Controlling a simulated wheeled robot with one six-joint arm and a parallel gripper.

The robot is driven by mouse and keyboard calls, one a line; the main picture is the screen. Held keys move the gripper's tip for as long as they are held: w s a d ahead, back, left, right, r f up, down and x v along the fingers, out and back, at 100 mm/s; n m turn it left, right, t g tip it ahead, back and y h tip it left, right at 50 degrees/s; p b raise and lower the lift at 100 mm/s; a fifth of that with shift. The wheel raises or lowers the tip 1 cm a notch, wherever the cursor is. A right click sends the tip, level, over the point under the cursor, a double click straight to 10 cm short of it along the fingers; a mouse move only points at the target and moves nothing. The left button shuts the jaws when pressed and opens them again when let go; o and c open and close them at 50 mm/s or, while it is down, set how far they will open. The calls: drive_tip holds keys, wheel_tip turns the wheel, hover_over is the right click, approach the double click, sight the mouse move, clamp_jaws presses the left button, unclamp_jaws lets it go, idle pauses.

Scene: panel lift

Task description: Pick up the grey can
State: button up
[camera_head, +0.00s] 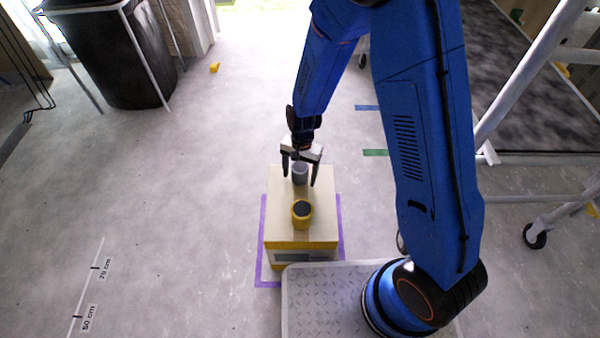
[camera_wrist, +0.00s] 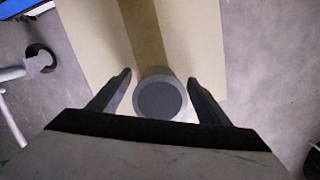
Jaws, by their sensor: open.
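The grey can (camera_head: 300,174) stands upright on the far part of a cream box (camera_head: 283,215). In the wrist view the can (camera_wrist: 160,98) shows from above as a grey round top with a darker centre. My gripper (camera_head: 300,180) is open, pointing down, with one finger on each side of the can. In the wrist view the fingers of my gripper (camera_wrist: 160,92) flank the can, with a gap visible to each side. Whether the fingers reach below the can's rim is hard to tell.
A yellow can (camera_head: 302,216) with a dark top stands nearer on the same box. Purple tape (camera_head: 262,245) edges the box on the floor. A wheeled metal frame (camera_head: 545,160) is at right, a black bin (camera_head: 105,55) at back left. The left floor is mostly clear.

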drive_tip(key=c, duration=1.3)
